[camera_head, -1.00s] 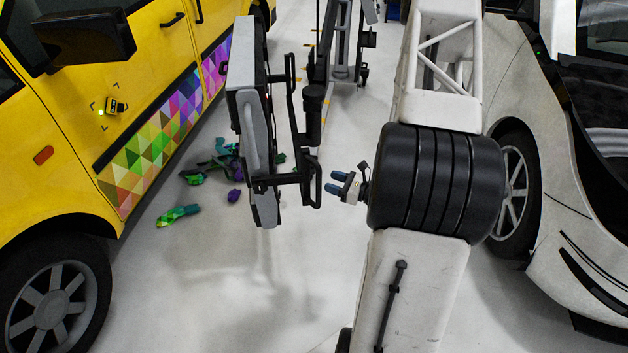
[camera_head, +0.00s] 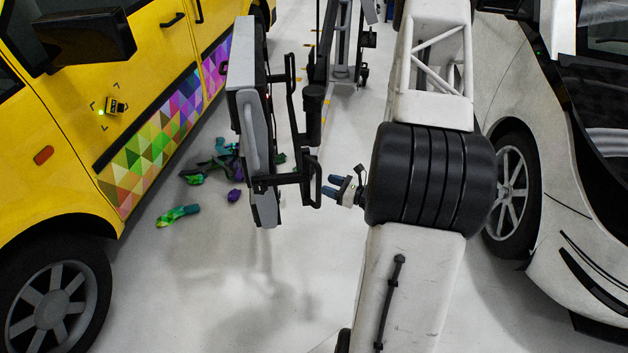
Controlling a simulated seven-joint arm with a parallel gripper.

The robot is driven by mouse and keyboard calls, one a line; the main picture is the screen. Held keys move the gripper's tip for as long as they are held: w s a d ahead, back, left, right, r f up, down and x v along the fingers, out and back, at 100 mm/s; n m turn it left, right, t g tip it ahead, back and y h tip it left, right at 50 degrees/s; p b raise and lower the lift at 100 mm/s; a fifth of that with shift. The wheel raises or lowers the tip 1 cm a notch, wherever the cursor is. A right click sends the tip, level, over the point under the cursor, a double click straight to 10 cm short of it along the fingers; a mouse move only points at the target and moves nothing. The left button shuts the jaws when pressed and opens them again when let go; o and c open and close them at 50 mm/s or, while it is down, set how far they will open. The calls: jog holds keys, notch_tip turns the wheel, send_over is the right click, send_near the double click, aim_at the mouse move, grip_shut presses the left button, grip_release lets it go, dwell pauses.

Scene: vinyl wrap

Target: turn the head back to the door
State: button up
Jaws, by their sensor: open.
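The head (camera_head: 258,130) is a tall grey and black panel, seen nearly edge-on in the middle of the view. Black handles stick out from its right side; the lower handle (camera_head: 313,180) is a short upright loop. The yellow car's door (camera_head: 145,75) stands to the left, with a multicoloured triangle-pattern wrap along its lower part. My gripper (camera_head: 327,186) has blue fingertips, is open and points left at the lower handle. The tips are very close to the handle; I cannot tell whether they touch it or straddle it.
A wheeled stand (camera_head: 340,45) is behind the head. Crumpled coloured wrap scraps (camera_head: 180,214) lie on the floor between the yellow car and the head. A white car (camera_head: 565,170) stands close to the right of my arm. The floor in front is clear.

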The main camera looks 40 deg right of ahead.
jog(key=x, duration=0.6)
dwell(0.3)
jog(key=shift+w+a, duration=0.15)
grip_shut()
